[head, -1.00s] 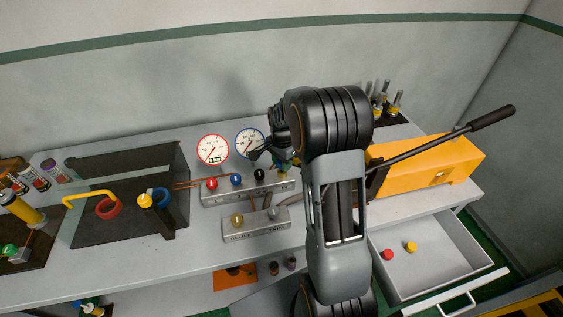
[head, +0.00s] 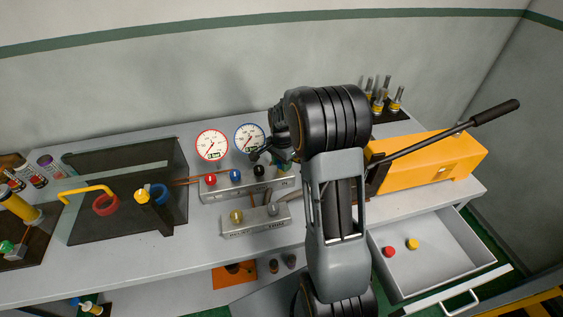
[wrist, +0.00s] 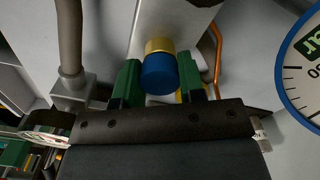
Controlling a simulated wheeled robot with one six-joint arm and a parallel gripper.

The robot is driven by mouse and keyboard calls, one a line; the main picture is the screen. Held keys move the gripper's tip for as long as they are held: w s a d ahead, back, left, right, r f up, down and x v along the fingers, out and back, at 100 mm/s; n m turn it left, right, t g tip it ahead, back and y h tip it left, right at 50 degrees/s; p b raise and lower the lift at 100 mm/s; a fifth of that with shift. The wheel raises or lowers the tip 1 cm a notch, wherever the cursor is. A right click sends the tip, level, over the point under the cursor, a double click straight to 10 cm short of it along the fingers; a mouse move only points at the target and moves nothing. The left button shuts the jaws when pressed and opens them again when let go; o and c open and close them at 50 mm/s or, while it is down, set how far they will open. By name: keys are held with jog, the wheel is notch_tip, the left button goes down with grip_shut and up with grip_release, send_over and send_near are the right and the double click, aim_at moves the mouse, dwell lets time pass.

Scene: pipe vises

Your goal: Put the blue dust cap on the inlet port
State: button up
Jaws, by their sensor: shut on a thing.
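The blue dust cap (wrist: 159,76) is between the green finger pads of my gripper (wrist: 160,86) in the wrist view, and the gripper is shut on it. A brass port (wrist: 159,45) on a light grey block is directly beyond the cap and lined up with it. The cap appears to meet the brass, but I cannot tell whether it is seated on it. In the head view my arm hides the cap, the port and most of the gripper, beside the valve block with coloured knobs (head: 247,188).
Red-rimmed (head: 211,145) and blue-rimmed (head: 249,138) gauges stand behind the block. A yellow pump (head: 440,162) with a long lever is on the right. The open drawer (head: 445,250) holds a red cap (head: 389,252) and a yellow cap (head: 412,244). A copper pipe (wrist: 217,55) runs close by the right finger.

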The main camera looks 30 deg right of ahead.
jog(key=shift+f, duration=0.15)
jog(key=o, duration=1)
notch_tip(320, 180, up, 14)
jog(key=shift+f+b, duration=0.1)
jog(key=shift+b, duration=0.4)
